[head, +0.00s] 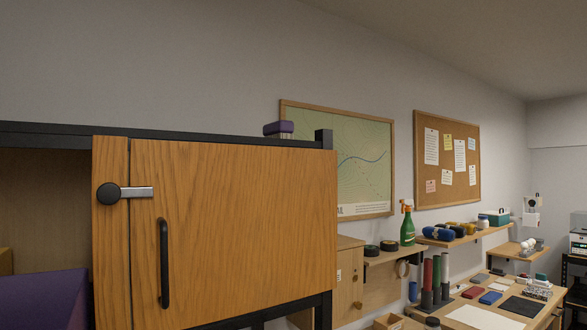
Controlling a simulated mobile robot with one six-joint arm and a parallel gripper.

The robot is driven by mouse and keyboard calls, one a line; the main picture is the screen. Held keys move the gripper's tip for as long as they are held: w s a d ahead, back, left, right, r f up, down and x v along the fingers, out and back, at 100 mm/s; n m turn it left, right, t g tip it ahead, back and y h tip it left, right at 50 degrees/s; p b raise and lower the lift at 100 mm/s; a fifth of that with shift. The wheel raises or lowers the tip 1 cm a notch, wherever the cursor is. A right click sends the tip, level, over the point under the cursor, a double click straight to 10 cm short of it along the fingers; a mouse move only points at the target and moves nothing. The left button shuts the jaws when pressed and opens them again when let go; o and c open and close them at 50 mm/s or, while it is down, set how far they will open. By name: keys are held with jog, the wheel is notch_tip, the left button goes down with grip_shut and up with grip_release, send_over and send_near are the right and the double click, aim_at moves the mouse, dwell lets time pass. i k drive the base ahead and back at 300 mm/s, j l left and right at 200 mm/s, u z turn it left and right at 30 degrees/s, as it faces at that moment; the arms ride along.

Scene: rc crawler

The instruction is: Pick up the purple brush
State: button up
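A small purple block-shaped thing (278,129) with a paler grey underside shows above the top edge of the wooden cabinet, near its right end. It looks like the purple brush, but its lower part is partly hidden by the black top rail. My gripper is not in view.
The wooden cabinet (235,225) has a black frame, a round latch (108,194) and a black handle (164,262). A large purple thing (40,302) sits in the open bay at left. A green spray bottle (407,228) and a cluttered workbench (480,318) stand at right.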

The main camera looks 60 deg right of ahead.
aim_at(281, 130)
jog(key=z, duration=1.8)
jog(key=i+l+u, duration=0.1)
jog(key=u, duration=0.3)
jog(key=i, duration=0.05)
